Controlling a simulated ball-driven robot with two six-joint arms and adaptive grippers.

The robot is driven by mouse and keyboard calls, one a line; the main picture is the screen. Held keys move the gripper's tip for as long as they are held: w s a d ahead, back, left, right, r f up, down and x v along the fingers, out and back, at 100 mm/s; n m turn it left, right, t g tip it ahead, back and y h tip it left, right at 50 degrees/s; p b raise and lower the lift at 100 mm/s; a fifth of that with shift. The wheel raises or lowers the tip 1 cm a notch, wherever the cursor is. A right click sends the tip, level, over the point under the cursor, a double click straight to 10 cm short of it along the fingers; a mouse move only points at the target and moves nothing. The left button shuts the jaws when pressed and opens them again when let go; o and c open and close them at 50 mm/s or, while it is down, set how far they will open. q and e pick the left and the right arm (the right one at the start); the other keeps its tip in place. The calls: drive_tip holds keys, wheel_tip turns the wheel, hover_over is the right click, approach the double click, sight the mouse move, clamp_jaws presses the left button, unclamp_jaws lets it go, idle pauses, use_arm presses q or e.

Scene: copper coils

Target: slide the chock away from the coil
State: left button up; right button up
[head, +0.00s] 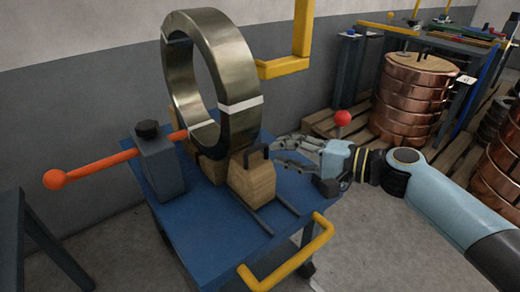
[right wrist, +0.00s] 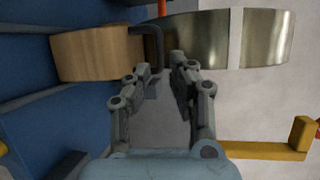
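A large metallic coil (head: 243,75) with white bands stands upright on a blue cart (head: 215,225). The wooden chock (head: 252,183), with a dark handle (head: 256,150) on top, sits at the coil's near lower edge on two dark rails (head: 287,205). My right gripper (head: 273,153) is just right of the handle, fingers pointing at it. In the right wrist view the chock (right wrist: 95,55) and handle (right wrist: 150,36) lie just beyond the fingertips (right wrist: 160,66). The fingers are apart with nothing between them; whether one touches the handle is unclear. My left gripper is out of view.
A dark post (head: 160,165) with an orange rod (head: 105,165) stands left of the coil. A yellow cart handle (head: 300,258) juts out at the front. Copper coils (head: 412,95) on pallets stand at right. A yellow bracket (head: 285,66) is behind the coil.

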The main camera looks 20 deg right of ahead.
sight(260, 149)
drive_tip(key=x, duration=0.4)
drive_tip(key=shift+w+a+f, duration=0.1)
drive_tip(key=shift+w+a, duration=0.05)
drive_tip(key=shift+w+a+f, duration=0.1)
drive_tip(key=shift+w+a, duration=0.25)
drive_tip(key=shift+w, duration=0.05)
drive_tip(key=c, duration=0.4)
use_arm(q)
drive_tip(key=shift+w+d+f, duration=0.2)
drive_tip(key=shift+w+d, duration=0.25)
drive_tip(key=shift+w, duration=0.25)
use_arm(e)
clamp_jaws()
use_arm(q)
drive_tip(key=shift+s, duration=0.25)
